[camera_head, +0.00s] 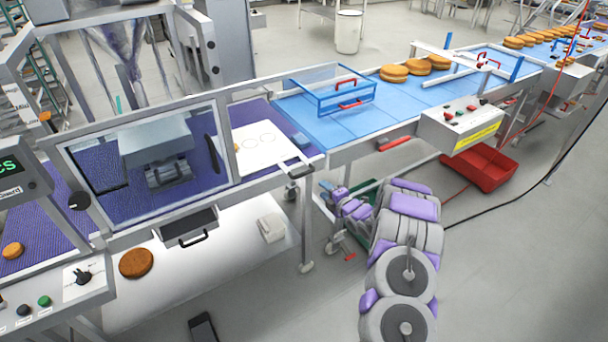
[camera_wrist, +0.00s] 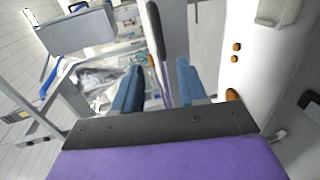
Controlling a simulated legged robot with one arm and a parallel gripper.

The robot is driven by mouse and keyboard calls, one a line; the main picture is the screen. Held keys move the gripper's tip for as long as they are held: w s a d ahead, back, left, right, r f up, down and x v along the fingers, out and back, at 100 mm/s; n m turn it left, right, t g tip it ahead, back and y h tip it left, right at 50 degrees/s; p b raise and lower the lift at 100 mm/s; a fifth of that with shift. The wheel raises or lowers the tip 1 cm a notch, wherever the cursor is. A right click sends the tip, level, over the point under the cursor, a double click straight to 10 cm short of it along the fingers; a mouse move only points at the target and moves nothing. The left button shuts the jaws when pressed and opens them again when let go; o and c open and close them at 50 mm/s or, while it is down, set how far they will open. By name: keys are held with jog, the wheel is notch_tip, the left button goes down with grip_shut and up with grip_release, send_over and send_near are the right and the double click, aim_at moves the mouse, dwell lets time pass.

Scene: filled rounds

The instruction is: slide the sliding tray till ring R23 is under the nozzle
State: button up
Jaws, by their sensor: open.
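The sliding tray (camera_head: 262,158) is a white plate with faint ring outlines. It sits right of the clear guard window, with a metal handle (camera_head: 299,167) at its right front corner. I cannot read ring labels, so I cannot tell which is R23. A grey machine head (camera_head: 160,142) is behind the guard; I cannot make out a nozzle tip on it. My gripper (camera_head: 329,192) is below and right of the tray handle, apart from it. In the wrist view my gripper's two blue fingers (camera_wrist: 160,88) are spread with nothing clearly between them.
A blue conveyor (camera_head: 375,125) with a blue guard frame (camera_head: 340,92) extends right, carrying brown rounds (camera_head: 394,73). A guard frame (camera_head: 222,150) borders the tray's left. A brown round (camera_head: 136,263) lies lower left.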

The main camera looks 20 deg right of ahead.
aim_at(304, 174)
jog(key=shift+b+x, duration=0.7)
jog(key=shift+x, duration=7.05)
jog(key=shift+r, duration=0.1)
jog(key=shift+c, duration=0.3)
grip_shut()
